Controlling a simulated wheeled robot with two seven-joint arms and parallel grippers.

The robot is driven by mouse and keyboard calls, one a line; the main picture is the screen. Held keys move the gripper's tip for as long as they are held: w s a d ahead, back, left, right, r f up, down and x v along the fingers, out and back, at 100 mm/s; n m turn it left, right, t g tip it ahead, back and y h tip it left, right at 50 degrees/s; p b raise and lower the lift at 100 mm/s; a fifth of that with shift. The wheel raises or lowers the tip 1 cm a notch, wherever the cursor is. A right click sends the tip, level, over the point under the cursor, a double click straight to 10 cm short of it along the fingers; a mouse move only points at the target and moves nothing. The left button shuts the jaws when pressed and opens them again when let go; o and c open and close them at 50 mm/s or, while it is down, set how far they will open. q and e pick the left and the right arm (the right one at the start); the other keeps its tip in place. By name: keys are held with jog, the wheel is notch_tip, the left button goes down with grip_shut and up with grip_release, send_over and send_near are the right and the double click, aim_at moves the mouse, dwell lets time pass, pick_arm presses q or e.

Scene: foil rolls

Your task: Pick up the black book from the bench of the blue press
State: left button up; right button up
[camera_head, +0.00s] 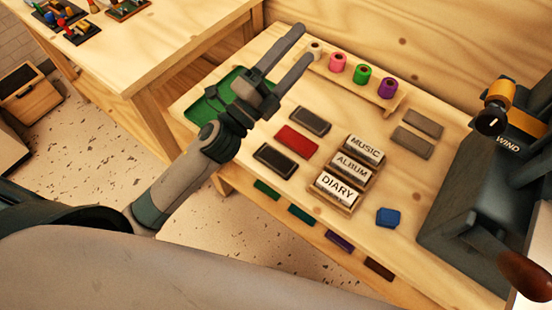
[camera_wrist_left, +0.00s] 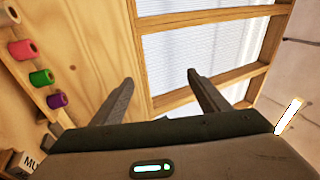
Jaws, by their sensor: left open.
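Two dark, nearly black book-like blocks lie flat on the wooden bench (camera_head: 330,215): one farther back (camera_head: 310,121) and one nearer the front (camera_head: 275,160). A red block (camera_head: 296,141) lies between them. My left gripper (camera_head: 306,45) is open and empty, above the back left of the bench and beyond the dark blocks. In the left wrist view, its fingers (camera_wrist_left: 160,80) stand apart with nothing between them. The machine (camera_head: 465,200) at the right looks dark grey with an orange part; I see no clearly blue press. My right gripper is not in view.
A green tray (camera_head: 201,109) lies under my left wrist. Coloured foil rolls (camera_head: 362,75) stand on a rack at the back. MUSIC, ALBUM and DIARY labels (camera_head: 338,187) sit mid-bench. Grey blocks (camera_head: 412,142) and a small blue block (camera_head: 388,217) lie to the right.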

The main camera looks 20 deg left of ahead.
pick_arm(q)
jog(key=s+d+r+m+g+h, duration=0.35)
jog(key=d+m+g+h, duration=0.55)
jog(key=m, duration=0.6)
jog(key=s+d+f+m+g+y, duration=0.2)
jog(key=s+f+m+g+y, duration=0.15)
jog(key=f+m+g, duration=0.7)
jog(key=w+a+f+m+y, duration=0.1)
jog(key=a+f+m+y, duration=0.2)
jog(key=a, duration=0.3)
jog(key=w+a+f+m+g+y, duration=0.1)
jog(key=a+f+m+y, duration=0.2)
jog(key=a+y, duration=0.2)
jog(key=w+a+f+m+g+y, duration=0.1)
jog(key=a+f+m+y, duration=0.2)
jog(key=a, duration=0.6)
jog(key=shift+w+a+f+y, duration=0.2)
jog(key=shift+w+f+y, duration=0.1)
jog(key=shift+y, duration=0.15)
